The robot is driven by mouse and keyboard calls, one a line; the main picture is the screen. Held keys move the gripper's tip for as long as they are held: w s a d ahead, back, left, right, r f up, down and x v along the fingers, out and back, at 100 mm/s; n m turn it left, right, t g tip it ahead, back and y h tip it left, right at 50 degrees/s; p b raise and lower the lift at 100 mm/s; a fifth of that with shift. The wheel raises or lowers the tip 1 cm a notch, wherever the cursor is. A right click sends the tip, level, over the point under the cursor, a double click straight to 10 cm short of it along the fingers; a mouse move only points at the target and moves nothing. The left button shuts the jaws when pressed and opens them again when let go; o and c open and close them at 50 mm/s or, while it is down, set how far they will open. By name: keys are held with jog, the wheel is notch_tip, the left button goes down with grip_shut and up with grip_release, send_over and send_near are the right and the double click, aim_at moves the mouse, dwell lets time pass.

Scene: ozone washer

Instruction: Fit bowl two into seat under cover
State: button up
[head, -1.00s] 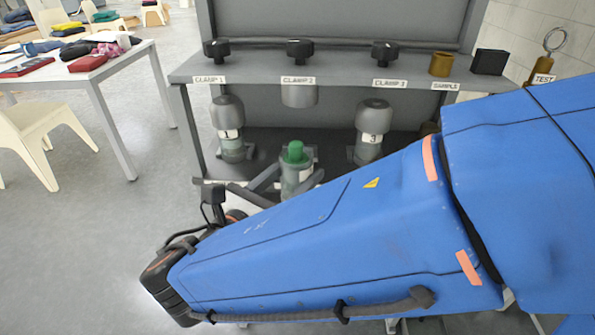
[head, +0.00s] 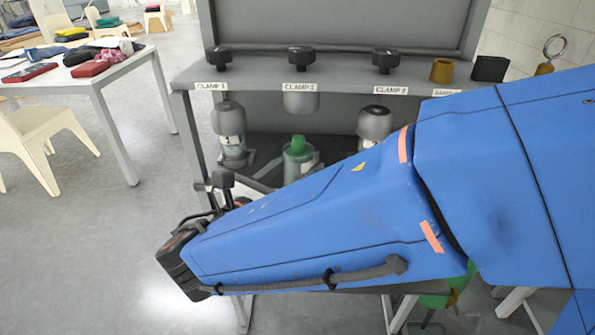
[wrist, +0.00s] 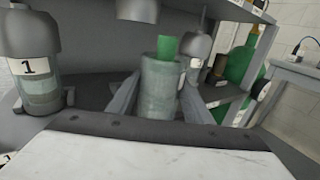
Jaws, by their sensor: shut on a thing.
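Bowl two, a cloudy pale-green canister with a bright green top, shows in the head view (head: 299,168) and the wrist view (wrist: 161,92). My gripper (wrist: 158,98) is shut on it, with a grey finger along each side. It looks about upright. The grey middle cover (head: 300,101) hangs below the shelf under the CLAMP 2 label. It also shows in the wrist view (wrist: 138,10), above and a little left of the bowl's green top. The bowl looks apart from the cover. I cannot make out the seat; my arm and the bowl hide the area below.
Covered bowl 1 (head: 231,132) stands left and another covered bowl (head: 374,124) right of the middle place. Black clamp knobs, such as the middle one (head: 301,57), stand on the shelf. A brass cup (head: 442,69) and black block (head: 489,68) sit at the shelf's right.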

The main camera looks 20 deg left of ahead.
jog(key=shift+w+a+f, duration=0.1)
jog(key=shift+w+a, duration=0.3)
jog(key=shift+w, duration=1.3)
jog(key=shift+w+a+f, duration=0.1)
jog(key=shift+w+a, duration=0.35)
jog(key=shift+w, duration=1.2)
jog(key=shift+w+a, duration=0.4)
jog(key=shift+w, duration=1.3)
jog(key=shift+w+f, duration=0.2)
jog(key=o, duration=1.4)
jog(key=shift+s, duration=0.1)
jog(key=v, duration=1.7)
jog(key=shift+s+a, duration=0.1)
jog(key=shift+a, duration=0.05)
jog(key=shift+s, duration=0.1)
